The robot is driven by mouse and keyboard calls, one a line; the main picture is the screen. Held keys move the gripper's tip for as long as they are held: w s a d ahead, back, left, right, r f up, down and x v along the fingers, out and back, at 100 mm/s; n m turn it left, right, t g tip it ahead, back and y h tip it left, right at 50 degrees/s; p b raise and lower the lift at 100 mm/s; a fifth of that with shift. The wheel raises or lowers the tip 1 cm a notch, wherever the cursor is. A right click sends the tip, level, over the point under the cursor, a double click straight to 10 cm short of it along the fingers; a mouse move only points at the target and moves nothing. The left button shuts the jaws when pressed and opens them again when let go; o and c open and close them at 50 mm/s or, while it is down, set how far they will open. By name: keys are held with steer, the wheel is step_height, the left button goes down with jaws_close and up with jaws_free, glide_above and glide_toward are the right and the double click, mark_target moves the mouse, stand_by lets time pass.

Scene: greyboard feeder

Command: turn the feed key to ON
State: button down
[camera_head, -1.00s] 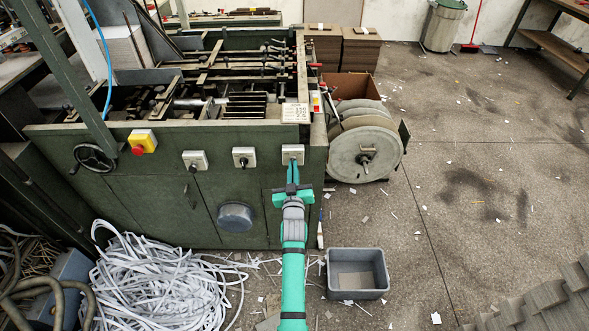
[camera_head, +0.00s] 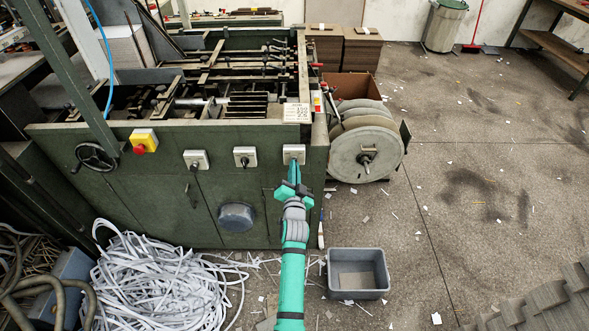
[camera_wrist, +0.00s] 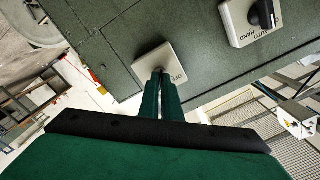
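The feed key's switch is the rightmost pale square plate (camera_head: 294,151) on the green machine front. It also shows in the wrist view (camera_wrist: 178,57), with "OFF" lettering beside my fingertips. My gripper (camera_head: 294,165) is right at this plate, seen nearly edge-on from the head. In the wrist view my gripper's two green fingers (camera_wrist: 161,76) are close together, their tips at the plate's middle. They look shut on the key, which they hide. The key's angle and any ON lettering cannot be seen.
A switch marked AUTO and HAND (camera_wrist: 250,18) is on the same panel; it also shows in the head view (camera_head: 244,157). Left of it are another switch (camera_head: 196,159) and a red-yellow stop button (camera_head: 143,141). A reel (camera_head: 365,152) stands right. A grey bin (camera_head: 358,292) is on the floor.

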steer(key=shift+m, duration=0.6)
steer(key=c, duration=2)
jaws_free()
steer(key=s, duration=1)
steer(key=shift+s, duration=0.4)
